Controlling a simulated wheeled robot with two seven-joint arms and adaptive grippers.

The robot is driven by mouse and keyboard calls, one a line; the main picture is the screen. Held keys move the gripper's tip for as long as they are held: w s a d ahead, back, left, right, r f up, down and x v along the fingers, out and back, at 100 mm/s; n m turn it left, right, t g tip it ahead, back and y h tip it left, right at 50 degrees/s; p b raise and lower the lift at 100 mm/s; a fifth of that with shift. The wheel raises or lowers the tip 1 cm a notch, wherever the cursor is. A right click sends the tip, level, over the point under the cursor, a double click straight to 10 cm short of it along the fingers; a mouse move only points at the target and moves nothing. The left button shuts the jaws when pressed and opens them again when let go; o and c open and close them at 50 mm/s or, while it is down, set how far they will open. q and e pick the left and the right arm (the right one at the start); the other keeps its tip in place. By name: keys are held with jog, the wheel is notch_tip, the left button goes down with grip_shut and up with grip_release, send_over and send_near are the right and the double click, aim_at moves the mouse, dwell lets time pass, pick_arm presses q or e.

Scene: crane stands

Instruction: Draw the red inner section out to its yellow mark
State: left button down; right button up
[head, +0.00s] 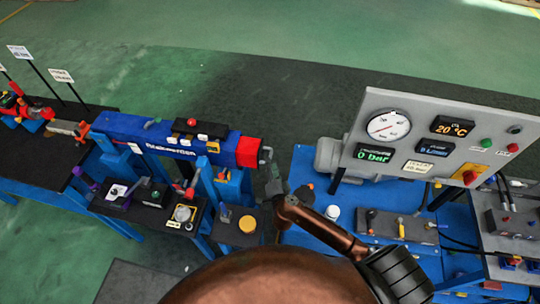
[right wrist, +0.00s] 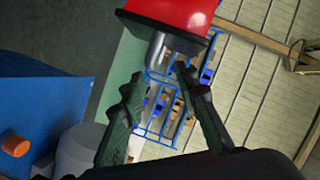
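The red inner section (head: 248,152) sticks a short way out of the right end of the blue outer boom (head: 165,134). A grey fitting (head: 265,156) is on its outer end. In the right wrist view the red section (right wrist: 175,14) is at the top, with the grey fitting (right wrist: 158,50) below it. My right gripper (head: 272,178) is just right of and below the red end. In the wrist view its fingers (right wrist: 160,76) are apart, with the fitting just beyond the tips; contact is not clear. No yellow mark shows on the red section. My left gripper is out of view.
A grey gauge panel (head: 450,108) stands on a blue table (head: 308,222) at the right. Small control boxes, including one with a yellow button (head: 248,224), stand below the boom. Open green floor lies behind.

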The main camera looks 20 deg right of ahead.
aim_at(270, 154)
jog(key=x, duration=0.5)
jog(key=f+b+x, duration=0.1)
jog(key=x, duration=0.2)
jog(key=shift+s+d, duration=0.2)
jog(key=shift+c, duration=0.7)
grip_shut()
